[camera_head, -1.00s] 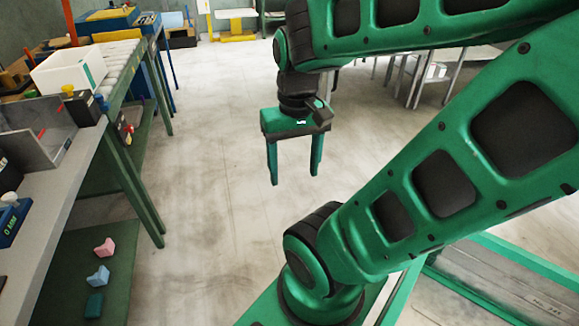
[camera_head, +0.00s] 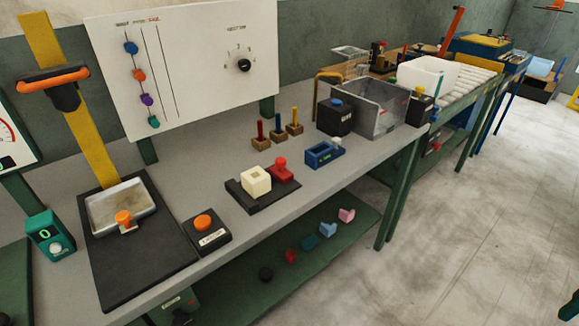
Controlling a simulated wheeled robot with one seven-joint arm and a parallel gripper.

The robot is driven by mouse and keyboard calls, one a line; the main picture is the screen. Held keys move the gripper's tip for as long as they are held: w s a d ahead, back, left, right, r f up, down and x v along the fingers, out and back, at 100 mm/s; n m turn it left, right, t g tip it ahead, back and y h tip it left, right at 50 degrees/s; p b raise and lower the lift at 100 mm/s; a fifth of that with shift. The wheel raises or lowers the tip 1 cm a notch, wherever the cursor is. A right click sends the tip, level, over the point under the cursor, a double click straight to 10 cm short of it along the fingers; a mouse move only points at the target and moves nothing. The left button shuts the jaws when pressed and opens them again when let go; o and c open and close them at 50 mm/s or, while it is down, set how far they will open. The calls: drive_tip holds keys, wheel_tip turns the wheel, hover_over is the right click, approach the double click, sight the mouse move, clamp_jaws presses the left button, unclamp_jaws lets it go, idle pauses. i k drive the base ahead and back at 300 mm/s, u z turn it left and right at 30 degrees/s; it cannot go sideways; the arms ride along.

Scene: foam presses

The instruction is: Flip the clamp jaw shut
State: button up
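A black fixture plate (camera_head: 240,199) lies on the grey bench in the middle of the view. A cream foam block (camera_head: 256,181) sits on it, with a red knobbed piece (camera_head: 281,168) just right of the block. The red piece may be the clamp jaw; I cannot tell whether it touches the block. A small blue device (camera_head: 322,155) with a pale knob stands further right, its exact kind unclear. My gripper is not in this view.
An orange-button box (camera_head: 204,231) and a press with yellow column (camera_head: 92,150) and tray stand left. Red, blue and yellow pegs (camera_head: 278,132) stand behind. Colored pieces (camera_head: 328,229) lie on the lower shelf.

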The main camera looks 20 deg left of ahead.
sight(277, 171)
drive_tip(key=k, duration=1.25)
drive_tip(key=u, duration=0.7)
drive_tip(key=i, duration=1.7)
drive_tip(key=z, duration=0.6)
